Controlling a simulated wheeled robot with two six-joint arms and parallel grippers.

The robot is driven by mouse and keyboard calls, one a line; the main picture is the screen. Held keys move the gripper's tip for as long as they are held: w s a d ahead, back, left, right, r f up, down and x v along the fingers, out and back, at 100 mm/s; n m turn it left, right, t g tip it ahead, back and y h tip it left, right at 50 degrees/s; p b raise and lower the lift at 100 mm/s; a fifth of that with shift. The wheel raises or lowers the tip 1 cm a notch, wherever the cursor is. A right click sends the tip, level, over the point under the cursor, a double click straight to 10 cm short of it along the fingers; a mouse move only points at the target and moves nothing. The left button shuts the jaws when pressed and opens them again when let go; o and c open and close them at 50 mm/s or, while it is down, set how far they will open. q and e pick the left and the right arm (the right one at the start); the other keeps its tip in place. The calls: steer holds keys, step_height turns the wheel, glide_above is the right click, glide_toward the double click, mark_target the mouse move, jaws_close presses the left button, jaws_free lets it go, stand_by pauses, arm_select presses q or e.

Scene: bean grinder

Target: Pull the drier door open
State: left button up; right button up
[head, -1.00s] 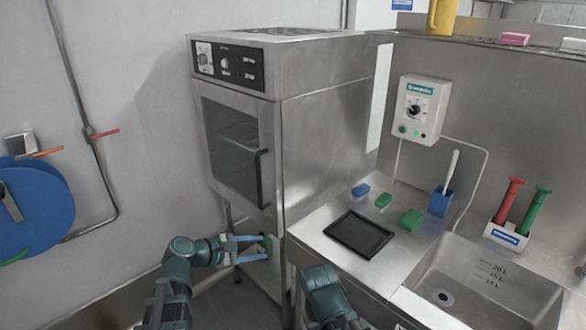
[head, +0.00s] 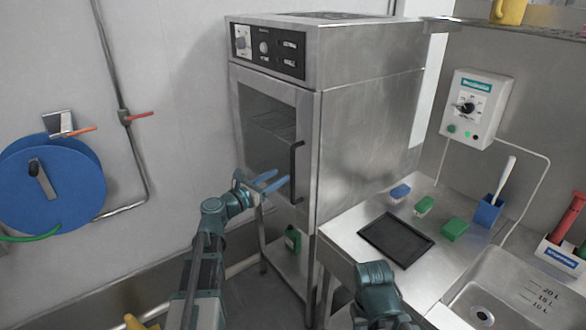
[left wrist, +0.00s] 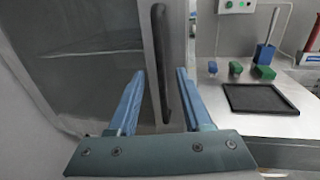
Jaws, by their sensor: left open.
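The drier (head: 365,120) is a tall steel cabinet with a glass door (head: 268,130) on its front, and the door looks shut. Its black vertical handle (head: 296,172) is on the door's right side; in the left wrist view the handle (left wrist: 161,65) stands ahead between the finger lines. My left gripper (head: 276,181) is open with blue fingers, just left of the handle's lower part in the head view. In the left wrist view its fingers (left wrist: 158,85) are apart with nothing held. I cannot tell whether they touch the handle. My right arm shows at the bottom, its fingers out of view.
A steel counter (head: 345,225) right of the drier holds a black tray (head: 396,239), blue and green blocks and a sink (head: 490,305). A green bottle (head: 293,239) stands on the shelf under the drier. A blue hose reel (head: 70,190) hangs on the left wall.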

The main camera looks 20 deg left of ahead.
mark_target(291, 169)
arm_select(q)
steer(key=x, duration=0.7)
steer(key=shift+w+d, duration=0.1)
steer(key=shift+w, duration=0.2)
jaws_close()
stand_by(1.1)
